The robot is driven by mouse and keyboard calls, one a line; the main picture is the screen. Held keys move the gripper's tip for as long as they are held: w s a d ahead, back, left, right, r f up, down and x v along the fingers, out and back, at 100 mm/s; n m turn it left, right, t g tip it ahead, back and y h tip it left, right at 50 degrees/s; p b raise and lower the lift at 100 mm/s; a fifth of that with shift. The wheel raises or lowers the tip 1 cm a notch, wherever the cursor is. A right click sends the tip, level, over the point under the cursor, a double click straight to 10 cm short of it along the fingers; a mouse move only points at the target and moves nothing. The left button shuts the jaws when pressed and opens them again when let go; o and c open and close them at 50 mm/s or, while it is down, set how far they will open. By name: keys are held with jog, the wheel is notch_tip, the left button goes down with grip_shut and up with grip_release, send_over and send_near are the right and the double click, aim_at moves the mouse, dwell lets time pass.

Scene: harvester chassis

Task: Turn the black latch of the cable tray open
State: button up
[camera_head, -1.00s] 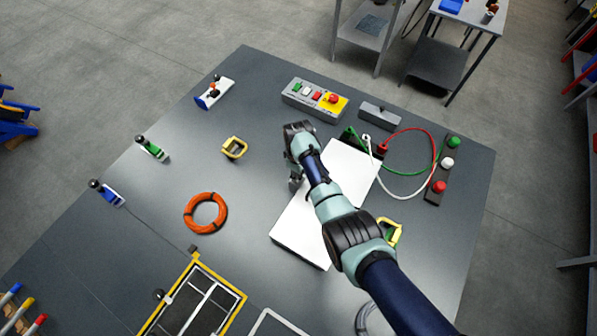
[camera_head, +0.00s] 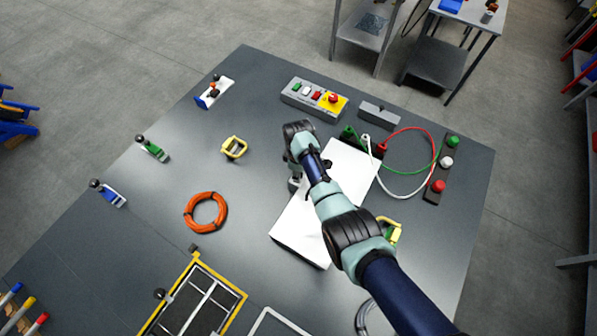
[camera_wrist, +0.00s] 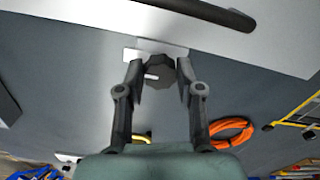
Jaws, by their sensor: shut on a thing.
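The cable tray is a white box (camera_head: 300,235) lying flat right of the table's middle; its white lid (camera_wrist: 285,40) also shows in the wrist view. The black latch (camera_wrist: 160,74) is a dark, many-sided knob at the tray's near edge, beside a light plate. My gripper (camera_wrist: 161,70) is shut on the latch, one finger on each side of it. In the head view my gripper (camera_head: 295,183) is at the tray's left edge, and my arm hides the latch and part of the lid.
A black bar handle (camera_wrist: 205,12) crosses the lid. An orange cable ring (camera_head: 205,212) and a yellow clamp-like piece (camera_head: 234,148) lie left of the tray. A button box (camera_head: 314,99) and looped cables (camera_head: 436,150) are behind it. Bare table lies left of my gripper.

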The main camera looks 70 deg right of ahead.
jog(key=o, duration=1.2)
jog(key=shift+c, duration=0.2)
jog(key=shift+r, duration=0.1)
notch_tip(320, 180, up, 12)
